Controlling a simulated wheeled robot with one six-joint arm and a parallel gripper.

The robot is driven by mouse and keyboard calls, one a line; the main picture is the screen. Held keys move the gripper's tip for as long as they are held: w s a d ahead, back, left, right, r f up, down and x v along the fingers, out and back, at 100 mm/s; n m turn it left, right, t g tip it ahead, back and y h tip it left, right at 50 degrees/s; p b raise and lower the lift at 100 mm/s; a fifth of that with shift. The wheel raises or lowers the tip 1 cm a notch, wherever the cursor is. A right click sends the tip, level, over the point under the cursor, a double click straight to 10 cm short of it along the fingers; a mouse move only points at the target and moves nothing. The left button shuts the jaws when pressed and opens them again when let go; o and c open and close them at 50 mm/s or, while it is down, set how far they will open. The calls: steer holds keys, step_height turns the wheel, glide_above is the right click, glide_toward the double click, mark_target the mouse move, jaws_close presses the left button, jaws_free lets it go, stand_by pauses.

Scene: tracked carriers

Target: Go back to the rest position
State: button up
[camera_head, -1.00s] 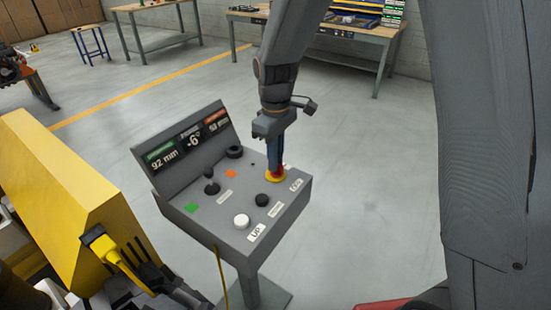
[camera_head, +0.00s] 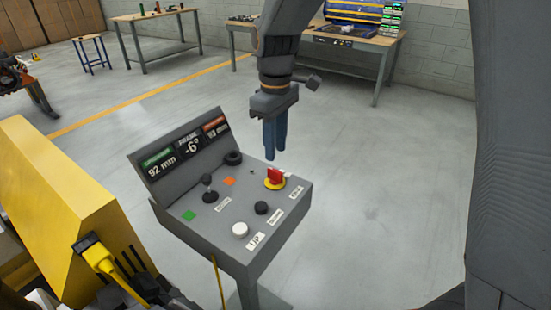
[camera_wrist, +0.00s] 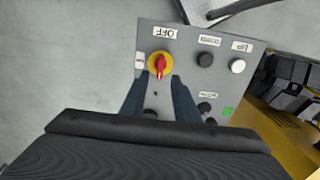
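My gripper (camera_head: 275,153) hangs with its blue fingers pointing down, above the control panel and clear of it. The fingers are parted and nothing is held between them. In the wrist view my gripper (camera_wrist: 156,82) has its two fingertips apart, with the red rotary switch (camera_wrist: 160,65) showing just beyond them. In the head view the red switch (camera_head: 276,177) sits on a yellow disc at the panel's far right corner.
The grey control panel (camera_head: 205,228) carries black and white buttons, a small lever and a display reading 92 mm and -6°. A yellow machine (camera_head: 75,200) stands at the left. Workbenches (camera_head: 345,36) line the back wall. Clear floor (camera_head: 370,190) lies right of the panel.

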steer(key=shift+r, duration=0.55)
steer(key=s+d+f+m, duration=0.3)
steer(key=s+d+m, duration=0.2)
steer(key=s+d, duration=0.2)
steer(key=s+d+f+m+t, duration=0.1)
steer(key=s+d+f+m, duration=0.3)
steer(key=s+d, duration=0.4)
steer(key=shift+m, duration=0.7)
steer(key=shift+a, duration=0.1)
stand_by(1.6)
